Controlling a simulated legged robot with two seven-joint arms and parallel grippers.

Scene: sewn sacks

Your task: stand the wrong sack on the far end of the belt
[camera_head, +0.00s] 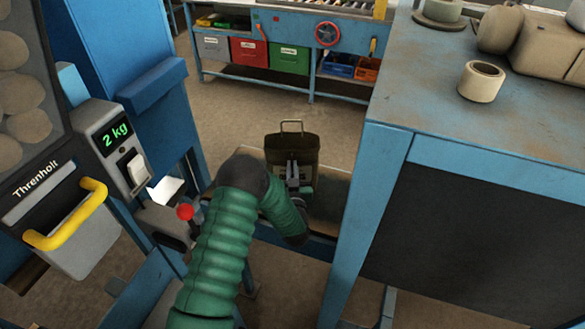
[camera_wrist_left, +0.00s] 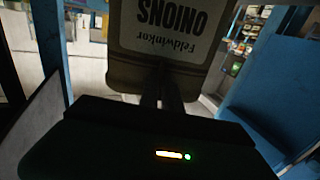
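A dark olive sack (camera_head: 292,148) with a pale loop handle at its top is over the dark belt (camera_head: 331,194), between the blue frames. Whether it touches the belt is hidden. In the left wrist view the sack (camera_wrist_left: 165,62) fills the top middle; its label reads "Feldwinkor ONIONS", upside down in the picture. My left gripper (camera_head: 294,172) is at the sack's near edge. Its two dark fingers (camera_wrist_left: 162,93) are close together at the sack's edge and look shut on it. My right gripper is out of view.
At left stand a "Threnholt" hopper (camera_head: 35,130), a scale display (camera_head: 116,133) reading 2 kg and a red-knobbed lever (camera_head: 185,211). A blue-framed bench (camera_head: 425,85) rises close at right. Coloured bins (camera_head: 289,58) stand under a far table, with open floor before it.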

